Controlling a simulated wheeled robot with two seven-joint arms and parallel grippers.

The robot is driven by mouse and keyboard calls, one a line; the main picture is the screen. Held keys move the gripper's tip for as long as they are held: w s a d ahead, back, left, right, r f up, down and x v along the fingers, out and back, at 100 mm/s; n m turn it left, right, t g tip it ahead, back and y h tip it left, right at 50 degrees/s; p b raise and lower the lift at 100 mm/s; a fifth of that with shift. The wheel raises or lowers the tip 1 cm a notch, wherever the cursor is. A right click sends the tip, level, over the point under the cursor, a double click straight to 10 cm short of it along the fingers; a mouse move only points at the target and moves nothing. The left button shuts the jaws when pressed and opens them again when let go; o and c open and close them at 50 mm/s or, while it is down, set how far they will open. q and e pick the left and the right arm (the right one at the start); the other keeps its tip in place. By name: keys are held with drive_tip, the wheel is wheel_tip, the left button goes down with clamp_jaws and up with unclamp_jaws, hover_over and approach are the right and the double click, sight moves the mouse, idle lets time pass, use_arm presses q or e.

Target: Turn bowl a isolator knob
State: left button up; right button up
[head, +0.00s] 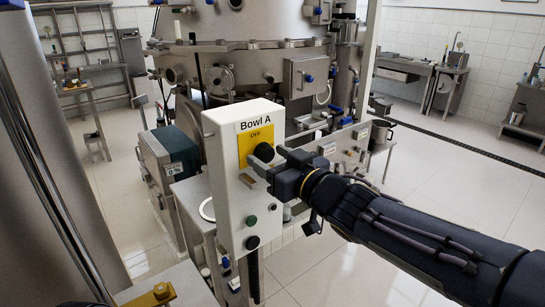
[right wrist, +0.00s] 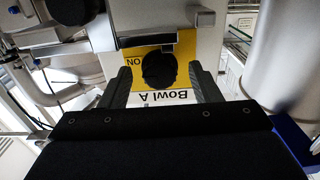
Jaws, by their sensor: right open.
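The Bowl A isolator knob (head: 264,152) is a round black knob on a yellow plate (head: 245,146), on the front of a white control box (head: 230,200). "OFF" is printed above it in the head view. My right gripper (head: 270,163) comes in from the right and is open at the knob. In the right wrist view the knob (right wrist: 158,70) lies between the two spread fingers (right wrist: 160,80), with yellow plate showing on both sides. The plate appears upside down there, with "ON" at its left. Contact with the knob is not visible. My left gripper is out of view.
A large steel separator (head: 250,25) with pipes stands behind. A teal-grey unit (head: 165,160) stands left of the box. Tiled floor (head: 440,170) is clear at the right.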

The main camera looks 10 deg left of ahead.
drive_tip(key=c, duration=1)
drive_tip(key=shift+f, duration=0.1)
drive_tip(key=n+b, duration=0.2)
drive_tip(key=n, duration=0.1)
drive_tip(key=shift+f+n, duration=0.1)
drive_tip(key=shift+n, duration=0.3)
drive_tip(key=n+b, duration=0.2)
drive_tip(key=n, duration=0.2)
drive_tip(key=shift+n, duration=0.3)
drive_tip(key=n+b, duration=0.1)
drive_tip(key=n, duration=0.3)
drive_tip(key=n+b, duration=0.1)
drive_tip(key=n, duration=0.4)
drive_tip(key=shift+n, duration=0.4)
